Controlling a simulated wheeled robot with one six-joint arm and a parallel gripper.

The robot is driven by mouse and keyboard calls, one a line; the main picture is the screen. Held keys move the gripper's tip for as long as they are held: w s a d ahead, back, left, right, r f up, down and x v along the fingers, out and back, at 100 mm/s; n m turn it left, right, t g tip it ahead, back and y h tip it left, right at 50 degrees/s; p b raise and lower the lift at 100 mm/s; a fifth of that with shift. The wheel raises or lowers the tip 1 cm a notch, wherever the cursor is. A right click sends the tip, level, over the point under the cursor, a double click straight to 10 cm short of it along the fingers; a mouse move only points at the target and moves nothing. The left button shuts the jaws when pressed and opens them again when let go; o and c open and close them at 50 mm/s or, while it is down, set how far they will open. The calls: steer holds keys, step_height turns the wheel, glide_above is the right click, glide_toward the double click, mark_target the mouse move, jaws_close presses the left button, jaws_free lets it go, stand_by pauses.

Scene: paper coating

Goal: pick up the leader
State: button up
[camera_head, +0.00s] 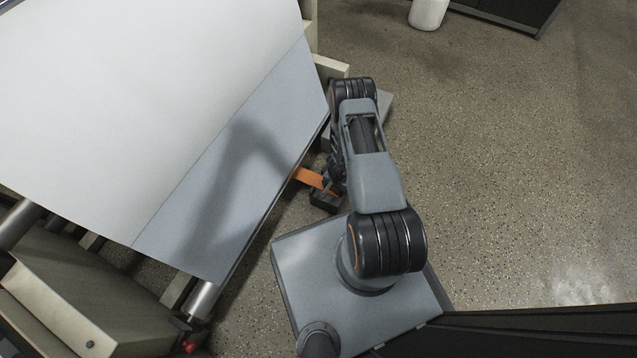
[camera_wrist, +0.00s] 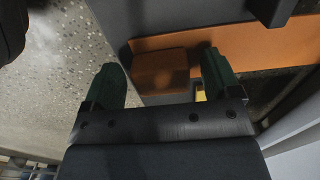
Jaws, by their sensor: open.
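An orange strip (camera_head: 308,178), the only thing here that looks like the leader, sticks out from under the edge of the paper sheet beside my gripper (camera_head: 323,198) in the head view. In the wrist view, a long orange band (camera_wrist: 260,52) runs to the right edge, with an orange block-like part (camera_wrist: 160,72) at its left end. My gripper (camera_wrist: 162,82) is open, its two dark green fingers apart. The orange end shows beyond and between the fingertips; I cannot tell whether they touch it. My arm hides part of this area in the head view.
A wide white and pale-blue paper sheet (camera_head: 225,150) slopes across the left, over a metal roller (camera_head: 203,298) and beige machine frame (camera_head: 60,300). A small yellow thing (camera_wrist: 200,94) shows near the right finger. Speckled floor (camera_head: 520,180) is open on the right.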

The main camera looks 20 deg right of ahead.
steer(key=shift+c, duration=0.4)
steer(key=c, duration=1)
steer(key=shift+o, duration=0.2)
steer(key=shift+w+r+p, duration=0.1)
steer(key=shift+r+p, duration=0.3)
steer(key=shift+p, duration=0.5)
